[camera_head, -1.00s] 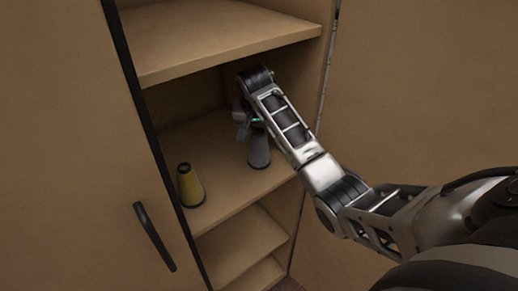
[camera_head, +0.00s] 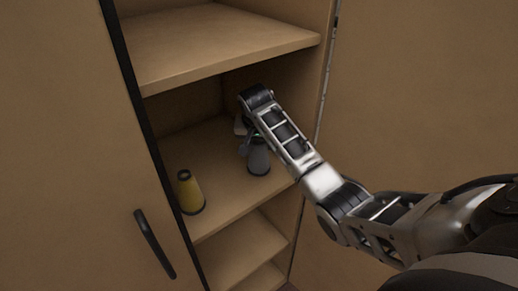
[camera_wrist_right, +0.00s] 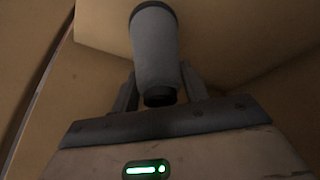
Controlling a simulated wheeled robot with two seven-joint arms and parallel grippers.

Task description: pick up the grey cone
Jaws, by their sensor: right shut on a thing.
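The grey cone (camera_head: 258,158) stands upright on the middle shelf of the cabinet, to the right of the yellow cone. In the right wrist view the grey cone (camera_wrist_right: 156,50) shows its dark ends and lies between the two fingers. My right gripper (camera_head: 250,142) reaches in from the right and is shut on the grey cone near its narrow top. The forearm partly covers the gripper in the head view. My left gripper is not in view.
A yellow cone (camera_head: 190,192) with a dark top stands near the shelf's front left. The upper shelf board (camera_head: 215,45) is above my wrist. The cabinet's right wall is close to my forearm. A closed door with a black handle (camera_head: 154,243) is at left.

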